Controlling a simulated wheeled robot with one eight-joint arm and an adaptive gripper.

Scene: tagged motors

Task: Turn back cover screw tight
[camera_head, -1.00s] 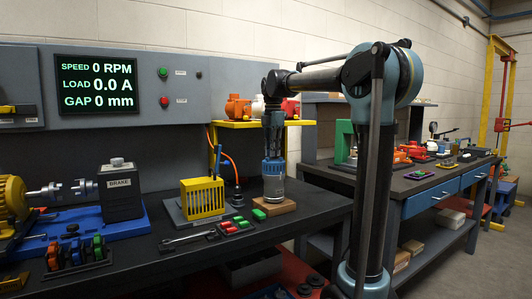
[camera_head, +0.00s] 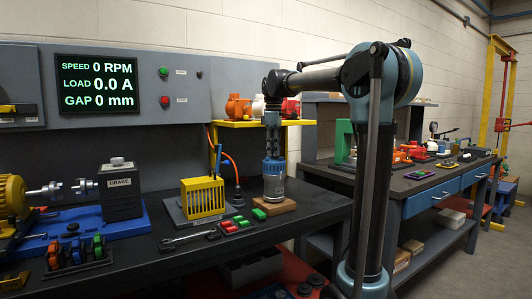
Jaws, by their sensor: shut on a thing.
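A small upright cylindrical motor (camera_head: 273,188) stands on a wooden block (camera_head: 282,206) on the dark workbench. My gripper (camera_head: 273,174), grey and blue, points straight down over the motor. It is shut on the top of the motor, where the back cover would be. The fingers hide the cover and its thread, so I cannot tell how far it is screwed in. The motor looks upright.
A yellow slotted rack (camera_head: 202,199) stands left of the block, with a wrench (camera_head: 188,238) in front. Red and green pieces (camera_head: 232,227) lie close by. A yellow shelf (camera_head: 250,123) holding motors is behind my gripper. A brake rig (camera_head: 120,190) stands left.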

